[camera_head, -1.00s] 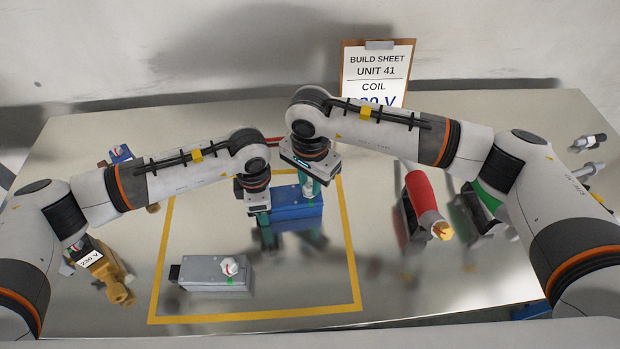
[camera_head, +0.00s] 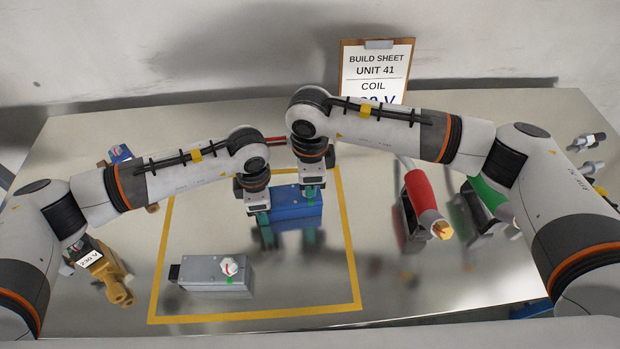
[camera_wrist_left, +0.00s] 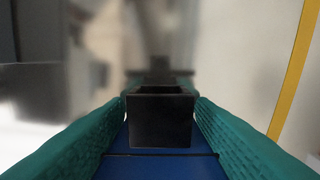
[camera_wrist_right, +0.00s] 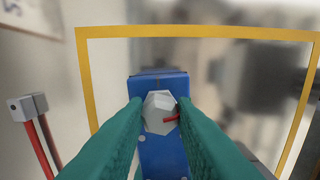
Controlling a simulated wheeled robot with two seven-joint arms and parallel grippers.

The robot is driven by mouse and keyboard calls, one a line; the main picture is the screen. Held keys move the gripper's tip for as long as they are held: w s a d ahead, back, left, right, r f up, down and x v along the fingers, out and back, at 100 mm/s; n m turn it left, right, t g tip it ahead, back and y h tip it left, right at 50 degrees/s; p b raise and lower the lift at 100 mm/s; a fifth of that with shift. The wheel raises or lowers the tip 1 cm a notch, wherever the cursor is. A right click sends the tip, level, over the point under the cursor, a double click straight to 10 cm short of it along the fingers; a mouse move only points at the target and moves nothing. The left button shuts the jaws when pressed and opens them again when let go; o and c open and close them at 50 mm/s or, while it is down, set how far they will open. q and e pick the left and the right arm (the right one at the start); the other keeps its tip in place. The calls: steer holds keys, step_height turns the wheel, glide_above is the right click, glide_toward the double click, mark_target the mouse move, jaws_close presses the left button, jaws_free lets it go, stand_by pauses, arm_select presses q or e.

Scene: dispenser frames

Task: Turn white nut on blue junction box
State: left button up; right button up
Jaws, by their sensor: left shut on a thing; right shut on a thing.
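The blue junction box (camera_head: 292,212) lies inside the yellow outline, towards its back. My left gripper (camera_head: 263,222) is at its left end, shut on the box's black end block, which shows between the teal fingers in the left wrist view (camera_wrist_left: 160,118). The white nut (camera_wrist_right: 160,112), six-sided with a red mark, sits on top of the blue box. My right gripper (camera_wrist_right: 161,105) is shut on the nut, with one finger on each side. In the head view my right gripper (camera_head: 311,190) hides the nut.
A grey box (camera_head: 215,274) with another white nut (camera_head: 229,266) lies at the front of the yellow outline (camera_head: 255,317). A yellow part (camera_head: 108,268) is on the left. A red-sleeved tool (camera_head: 424,198) and a green one (camera_head: 487,196) stand right. A build sheet (camera_head: 376,72) stands behind.

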steer(key=shift+m, duration=0.9)
steer(key=shift+r, duration=0.1)
steer(key=o, duration=1)
step_height(320, 180, up, 12)
arm_select(q)
steer(key=o, duration=1.2)
